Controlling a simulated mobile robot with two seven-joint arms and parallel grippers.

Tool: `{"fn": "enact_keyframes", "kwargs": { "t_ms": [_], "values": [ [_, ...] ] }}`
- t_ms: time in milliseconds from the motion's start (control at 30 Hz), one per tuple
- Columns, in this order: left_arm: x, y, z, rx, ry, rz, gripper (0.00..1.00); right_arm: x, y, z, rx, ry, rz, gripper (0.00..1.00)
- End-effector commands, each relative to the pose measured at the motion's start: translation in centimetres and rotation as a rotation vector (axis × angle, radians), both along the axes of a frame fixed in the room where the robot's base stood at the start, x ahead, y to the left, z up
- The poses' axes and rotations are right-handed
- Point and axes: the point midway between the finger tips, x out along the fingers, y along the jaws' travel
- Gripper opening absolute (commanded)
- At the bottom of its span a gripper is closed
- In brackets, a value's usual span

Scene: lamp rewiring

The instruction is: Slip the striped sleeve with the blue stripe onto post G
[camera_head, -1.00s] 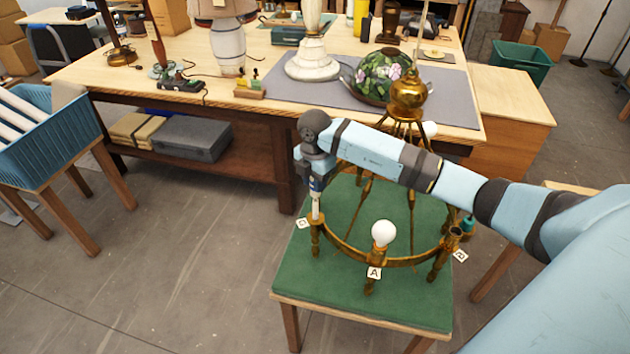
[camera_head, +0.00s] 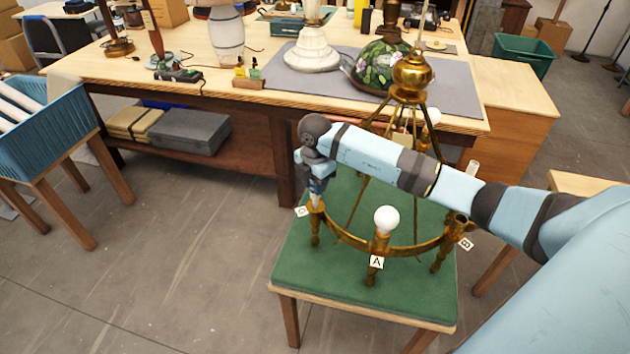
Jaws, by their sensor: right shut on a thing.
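The brass chandelier ring (camera_head: 350,240) stands on the green-topped table. Post G (camera_head: 315,232) is at its left end, beside a small white tag (camera_head: 301,211) whose letter is turned and hard to read. My right gripper (camera_head: 317,188) is right above this post, pointing down, shut on a pale sleeve (camera_head: 316,201). Only the sleeve's lower part shows. It is upright and in line with the post, and its lower end meets the post's top cup. I cannot tell how far it is over the post. A bit of blue shows at the jaws. My left gripper is out of view.
Post A (camera_head: 378,258) carries a white bulb (camera_head: 387,219). Post B (camera_head: 450,238) is at the right, its top open. Another pale upright tube (camera_head: 472,170) shows behind my arm. The brass hub (camera_head: 411,78) and its stays rise behind my forearm.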

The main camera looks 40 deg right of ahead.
Motion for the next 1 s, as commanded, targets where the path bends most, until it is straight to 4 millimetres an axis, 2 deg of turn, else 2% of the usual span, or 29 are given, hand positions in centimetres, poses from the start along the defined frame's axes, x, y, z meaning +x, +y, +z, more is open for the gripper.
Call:
{"fn": "enact_keyframes", "kwargs": {
  "t_ms": [100, 400, 1000],
  "values": [
    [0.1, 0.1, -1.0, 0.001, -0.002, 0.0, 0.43, 0.0, 0.0, -1.3, 0.001, 0.001, 0.0, 0.06],
    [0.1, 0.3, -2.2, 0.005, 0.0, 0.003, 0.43, 0.0, 0.0, -3.2, 0.0, 0.001, -0.001, 0.06],
    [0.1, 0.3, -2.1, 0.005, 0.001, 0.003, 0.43, 0.0, 0.0, -3.4, -0.001, 0.0, 0.0, 0.06]
  ]
}}
